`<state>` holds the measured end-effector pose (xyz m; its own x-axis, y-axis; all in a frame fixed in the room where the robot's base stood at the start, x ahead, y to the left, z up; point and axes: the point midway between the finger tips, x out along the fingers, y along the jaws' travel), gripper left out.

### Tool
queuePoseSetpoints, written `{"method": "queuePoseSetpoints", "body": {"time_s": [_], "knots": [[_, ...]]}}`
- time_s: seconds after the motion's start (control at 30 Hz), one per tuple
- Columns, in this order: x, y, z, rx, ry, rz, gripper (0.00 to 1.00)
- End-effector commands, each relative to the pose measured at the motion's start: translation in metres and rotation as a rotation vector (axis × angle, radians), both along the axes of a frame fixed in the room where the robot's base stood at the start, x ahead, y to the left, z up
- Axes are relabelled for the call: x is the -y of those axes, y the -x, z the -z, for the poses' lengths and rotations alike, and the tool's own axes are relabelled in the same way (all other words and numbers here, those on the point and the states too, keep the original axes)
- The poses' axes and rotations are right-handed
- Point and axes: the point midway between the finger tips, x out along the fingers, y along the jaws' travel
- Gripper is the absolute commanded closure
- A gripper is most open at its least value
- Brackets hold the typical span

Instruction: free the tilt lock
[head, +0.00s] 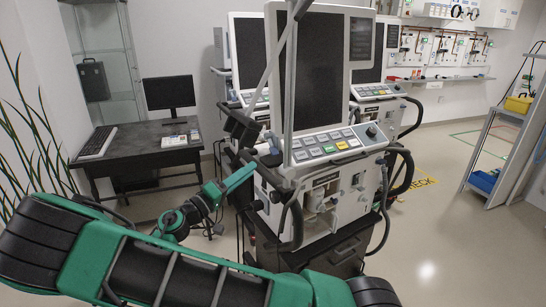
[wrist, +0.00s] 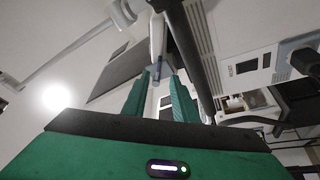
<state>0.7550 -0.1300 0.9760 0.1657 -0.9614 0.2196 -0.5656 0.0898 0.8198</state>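The nearest ventilator (head: 318,200) stands in the middle of the head view, with its tall dark screen (head: 318,70) upright above a slanted key panel. My gripper (head: 252,172) reaches its left side, close to a pale and grey fitting (head: 268,150) below the screen. In the wrist view my gripper (wrist: 160,80) has its two green fingers apart. A small blue-grey piece (wrist: 157,72) on a pale stem shows beyond and between the fingertips. It may be the tilt lock, but I cannot tell for certain. Contact with the fingers cannot be made out.
A dark grey bar (wrist: 188,45) runs close past the right finger in the wrist view. Hoses (head: 402,170) hang on the ventilator's right. More ventilators (head: 247,50) stand behind. A desk (head: 135,150) with a monitor is at left. The floor at right (head: 440,230) is clear.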

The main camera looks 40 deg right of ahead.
Motion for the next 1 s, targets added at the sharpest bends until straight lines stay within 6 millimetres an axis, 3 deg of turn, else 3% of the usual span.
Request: {"method": "queuePoseSetpoints", "body": {"time_s": [0.6,1.0], "knots": [[0.086,-0.015,-0.021,0.002,0.0,-0.001,0.74],[0.099,-0.018,-0.023,0.0,0.0,-0.004,0.74]]}}
